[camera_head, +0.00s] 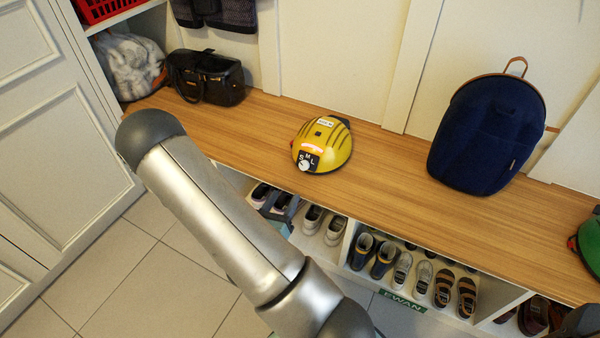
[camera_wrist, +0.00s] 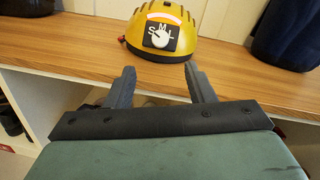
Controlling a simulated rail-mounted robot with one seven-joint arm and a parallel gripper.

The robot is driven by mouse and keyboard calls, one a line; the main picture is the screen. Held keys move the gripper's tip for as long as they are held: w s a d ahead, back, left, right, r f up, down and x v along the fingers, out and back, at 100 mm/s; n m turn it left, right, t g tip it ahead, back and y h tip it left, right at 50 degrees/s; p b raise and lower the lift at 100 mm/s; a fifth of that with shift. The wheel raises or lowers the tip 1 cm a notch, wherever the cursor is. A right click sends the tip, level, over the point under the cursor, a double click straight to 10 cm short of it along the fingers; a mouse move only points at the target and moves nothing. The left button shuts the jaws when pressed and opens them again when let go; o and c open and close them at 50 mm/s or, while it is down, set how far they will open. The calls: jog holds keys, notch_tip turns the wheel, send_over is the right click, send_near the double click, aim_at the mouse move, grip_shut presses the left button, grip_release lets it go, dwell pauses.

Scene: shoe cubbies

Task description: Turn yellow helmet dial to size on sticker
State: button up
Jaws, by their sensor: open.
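The yellow helmet (camera_head: 330,142) with dark stripes sits on the wooden bench, and it also shows in the wrist view (camera_wrist: 205,25). On its front is a black plate (camera_wrist: 172,45) lettered S, M and L, with a white round dial (camera_wrist: 160,39) in it; the dial also shows in the head view (camera_head: 304,165). I cannot clearly tell which letter the dial points to. A small white sticker (camera_head: 325,122) is on the helmet's top; its writing is too small to read. My gripper (camera_wrist: 158,67) is open and empty, in front of the helmet and apart from it.
The wooden bench (camera_head: 390,160) is clear around the helmet. A navy backpack (camera_head: 487,135) stands to the right, a black bag (camera_head: 206,77) to the left. A green object (camera_head: 590,245) is at the right edge. Cubbies with several shoes (camera_head: 385,257) lie below the bench.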

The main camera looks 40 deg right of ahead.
aim_at(303, 167)
jog(key=b+x, duration=0.1)
jog(key=x, duration=1)
jog(key=shift+d+b, duration=0.25)
jog(key=shift+b, duration=0.15)
jog(key=c, duration=1)
